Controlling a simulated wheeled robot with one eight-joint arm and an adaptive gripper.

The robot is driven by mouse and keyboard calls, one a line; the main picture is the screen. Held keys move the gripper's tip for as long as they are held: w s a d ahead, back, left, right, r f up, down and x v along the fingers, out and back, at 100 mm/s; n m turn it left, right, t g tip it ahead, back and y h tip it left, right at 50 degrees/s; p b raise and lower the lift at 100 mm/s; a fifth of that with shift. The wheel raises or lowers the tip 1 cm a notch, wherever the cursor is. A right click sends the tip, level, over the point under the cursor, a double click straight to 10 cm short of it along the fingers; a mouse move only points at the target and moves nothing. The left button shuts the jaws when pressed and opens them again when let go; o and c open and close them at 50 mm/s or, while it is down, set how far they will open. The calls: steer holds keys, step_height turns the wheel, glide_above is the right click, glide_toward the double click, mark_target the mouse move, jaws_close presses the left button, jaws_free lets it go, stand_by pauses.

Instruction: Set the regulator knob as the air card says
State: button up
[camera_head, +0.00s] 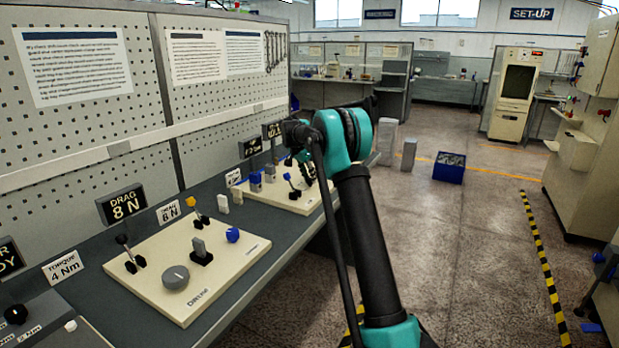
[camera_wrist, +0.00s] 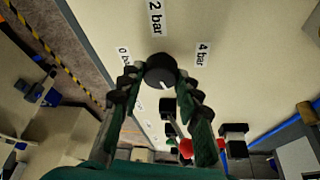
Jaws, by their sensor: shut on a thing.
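The regulator knob (camera_wrist: 160,66) is dark and round on a cream panel in the wrist view. Around it are the labels 0 bar (camera_wrist: 124,58), 2 bar (camera_wrist: 156,18) and 4 bar (camera_wrist: 202,54). A short light mark shows on the lower part of its face in the picture, on the side away from 2 bar. My gripper (camera_wrist: 160,78) has a finger on each side of the knob and is shut on it. In the head view my arm hides the knob and most of the gripper. Dark cards (camera_head: 250,147) stand behind that panel, too small to read surely.
A nearer cream panel (camera_head: 224,281) carries a grey dial (camera_head: 175,277), levers and a blue knob (camera_head: 233,235). Its cards read DRAG 8 N (camera_head: 122,204) and DRAG 6 N (camera_head: 168,213). In the wrist view, a red-knobbed part (camera_wrist: 186,147) sits close by my right finger.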

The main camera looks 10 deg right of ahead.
steer(key=shift+w+m+g, duration=0.1)
steer(key=shift+m+g, duration=0.7)
steer(key=shift+m, duration=1.2)
steer(key=shift+h, duration=0.3)
steer(key=o, duration=1.2)
steer(key=shift+c, duration=0.2)
steer(key=shift+r, duration=0.1)
steer(key=v, duration=1.1)
steer(key=shift+a+r, duration=0.2)
steer(key=shift+r, duration=0.2)
